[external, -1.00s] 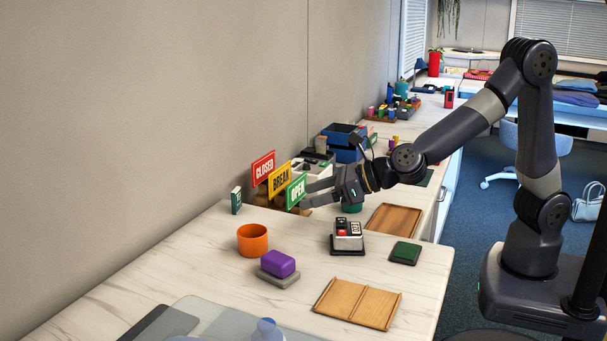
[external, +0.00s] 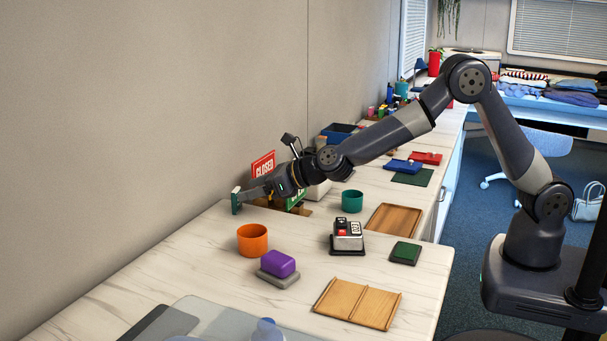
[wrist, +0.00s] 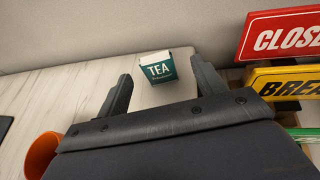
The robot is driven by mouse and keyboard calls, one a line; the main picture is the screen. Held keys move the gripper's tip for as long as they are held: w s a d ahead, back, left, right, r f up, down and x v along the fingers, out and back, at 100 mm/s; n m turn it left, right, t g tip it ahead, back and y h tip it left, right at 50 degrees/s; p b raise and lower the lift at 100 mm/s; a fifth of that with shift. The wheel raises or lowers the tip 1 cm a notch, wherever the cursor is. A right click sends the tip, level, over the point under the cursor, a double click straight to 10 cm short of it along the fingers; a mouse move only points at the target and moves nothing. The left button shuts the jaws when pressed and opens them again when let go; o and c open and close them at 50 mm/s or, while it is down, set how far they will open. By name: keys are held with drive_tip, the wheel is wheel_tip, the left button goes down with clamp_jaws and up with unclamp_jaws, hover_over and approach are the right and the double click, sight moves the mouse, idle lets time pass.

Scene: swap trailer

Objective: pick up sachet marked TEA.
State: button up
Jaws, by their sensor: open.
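The sachet marked TEA (wrist: 158,69) is small, dark green with a white top edge, and stands near the wall in the wrist view. In the external view the sachet (external: 236,201) shows at the left, at my fingertips. My gripper (wrist: 162,82) is open, with one finger on each side of the sachet in the picture. The sachet appears between or just beyond the fingertips; I cannot tell whether either finger touches it. In the external view my gripper (external: 246,195) reaches left along the wall, partly covering the signs.
A red CLOSED sign (external: 263,165) and a yellow BREAK sign (wrist: 285,82) stand close on the right of my gripper. An orange cup (external: 252,240), a purple block (external: 278,264) and a teal cup (external: 352,201) stand nearby.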

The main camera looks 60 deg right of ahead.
sight(239, 192)
drive_tip(key=p+x, duration=0.2)
drive_tip(key=x, duration=0.2)
drive_tip(key=shift+a, duration=0.2)
drive_tip(key=shift+w+a+f+p, duration=0.1)
drive_tip(key=shift+w+f+p, duration=0.2)
drive_tip(key=shift+w, duration=0.2)
drive_tip(key=c, duration=1)
